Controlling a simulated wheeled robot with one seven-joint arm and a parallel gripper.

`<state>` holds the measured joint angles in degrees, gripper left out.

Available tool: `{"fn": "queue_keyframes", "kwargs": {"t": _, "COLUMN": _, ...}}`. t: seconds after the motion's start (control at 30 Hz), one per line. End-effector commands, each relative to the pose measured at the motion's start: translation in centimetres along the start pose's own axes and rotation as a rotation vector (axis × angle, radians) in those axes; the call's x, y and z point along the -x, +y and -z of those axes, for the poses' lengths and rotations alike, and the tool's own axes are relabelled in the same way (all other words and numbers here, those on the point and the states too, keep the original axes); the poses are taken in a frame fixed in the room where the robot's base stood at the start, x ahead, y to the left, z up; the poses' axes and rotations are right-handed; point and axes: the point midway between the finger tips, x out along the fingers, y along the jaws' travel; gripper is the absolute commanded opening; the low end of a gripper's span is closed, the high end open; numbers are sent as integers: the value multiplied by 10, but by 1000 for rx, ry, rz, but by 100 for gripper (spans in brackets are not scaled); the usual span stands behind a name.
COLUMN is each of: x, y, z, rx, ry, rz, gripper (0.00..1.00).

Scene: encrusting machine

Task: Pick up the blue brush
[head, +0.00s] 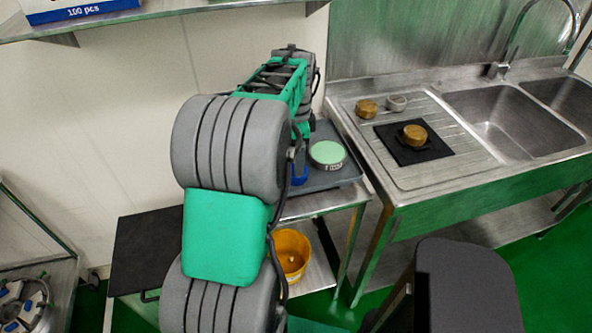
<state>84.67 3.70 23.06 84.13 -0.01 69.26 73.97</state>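A small blue thing (299,175), perhaps the blue brush, shows at the edge of a dark grey tray (335,179); my arm hides most of it, so its shape cannot be told. My grey and green arm reaches across the middle of the head view toward the tray. The end of my arm is above the tray's left part, near the back wall. My gripper's fingertips are hidden behind the arm, and I cannot see whether they hold anything.
A round item with a pale green top (327,153) sits on the tray. A steel sink counter (408,186) stands to the right, with several brown and grey round pieces and a black mat (432,151). A yellow bucket (291,247) stands on the lower shelf. A wall shelf (160,12) is above left.

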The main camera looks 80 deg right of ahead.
Motion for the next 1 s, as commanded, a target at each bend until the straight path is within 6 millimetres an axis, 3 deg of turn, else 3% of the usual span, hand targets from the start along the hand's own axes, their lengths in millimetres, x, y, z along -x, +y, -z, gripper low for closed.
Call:
{"fn": "queue_keyframes", "kwargs": {"t": 0.23, "x": -40, "y": -4, "z": 3, "rx": 3, "ry": 0, "rz": 0, "gripper": 80}}
{"fn": "queue_keyframes", "kwargs": {"t": 0.5, "x": -47, "y": -4, "z": 3, "rx": 4, "ry": 1, "rz": 2, "gripper": 80}}
{"fn": "queue_keyframes", "kwargs": {"t": 1.0, "x": -46, "y": -4, "z": 2, "rx": 4, "ry": 1, "rz": 2, "gripper": 39}}
